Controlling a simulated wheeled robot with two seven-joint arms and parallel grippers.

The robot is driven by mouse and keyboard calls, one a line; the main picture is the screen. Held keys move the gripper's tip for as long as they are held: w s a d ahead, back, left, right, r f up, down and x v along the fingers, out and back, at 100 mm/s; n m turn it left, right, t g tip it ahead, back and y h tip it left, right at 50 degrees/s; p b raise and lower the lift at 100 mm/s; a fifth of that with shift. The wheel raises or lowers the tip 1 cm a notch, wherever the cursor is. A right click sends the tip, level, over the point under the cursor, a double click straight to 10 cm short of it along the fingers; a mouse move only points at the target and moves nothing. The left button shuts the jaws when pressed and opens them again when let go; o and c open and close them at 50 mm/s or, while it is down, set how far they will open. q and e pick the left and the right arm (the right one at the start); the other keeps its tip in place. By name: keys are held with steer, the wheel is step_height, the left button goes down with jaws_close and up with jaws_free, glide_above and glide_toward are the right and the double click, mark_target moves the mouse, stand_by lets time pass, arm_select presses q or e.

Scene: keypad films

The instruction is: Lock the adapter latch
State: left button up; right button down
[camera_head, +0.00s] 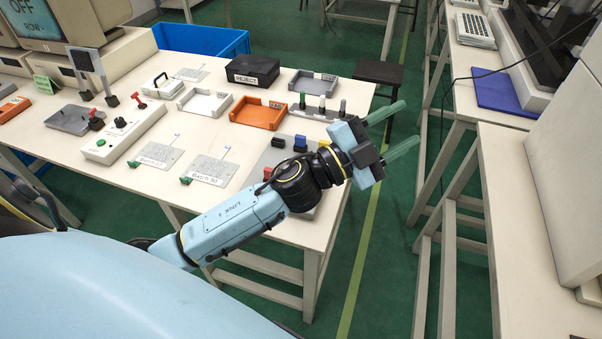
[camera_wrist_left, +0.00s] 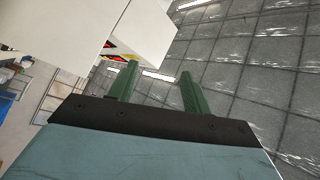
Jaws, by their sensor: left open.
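A grey plate (camera_head: 75,120) with a small red-and-black lever (camera_head: 96,119) at its right side lies on the left part of the table. A cream control box (camera_head: 125,132) beside it carries a black knob, a green button and a red lever (camera_head: 138,100). I cannot tell for sure which part is the adapter latch. My left gripper (camera_head: 403,126) has green fingers and is open and empty. It is beyond the table's right edge, far from the plate and box. In the left wrist view its fingers (camera_wrist_left: 160,85) stand apart with nothing between them.
The cream table (camera_head: 185,118) holds white (camera_head: 204,103), orange (camera_head: 258,112) and grey (camera_head: 313,86) trays, a black REJECT box (camera_head: 252,70) and marked cards. A black stool (camera_head: 379,72) stands behind my gripper. Another bench (camera_head: 510,180) is at right, across an open green floor.

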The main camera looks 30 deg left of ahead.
arm_select(q)
steer(key=s+d+m+g+h, duration=0.2)
steer(key=d+m+g+h, duration=0.5)
steer(key=m, duration=0.4)
steer(key=s+a+f+m+g+y, duration=0.1)
steer(key=a+f+m+g+y, duration=0.2)
steer(key=f+m+g+y, duration=0.5)
steer(key=w+a+n+g+y, duration=0.3)
steer(key=a+y, duration=0.9)
steer(key=a, duration=1)
steer(key=f+b, duration=0.1)
steer(key=f, duration=0.8)
steer(key=f+b, duration=0.1)
steer(key=f, duration=0.3)
steer(key=shift+s+a+f+b, duration=0.2)
steer(key=shift+s+f+b, duration=0.1)
steer(key=shift+f+b, duration=0.1)
arm_select(e)
steer(key=shift+w+d+f, duration=0.2)
steer(key=shift+d+f, duration=1.05)
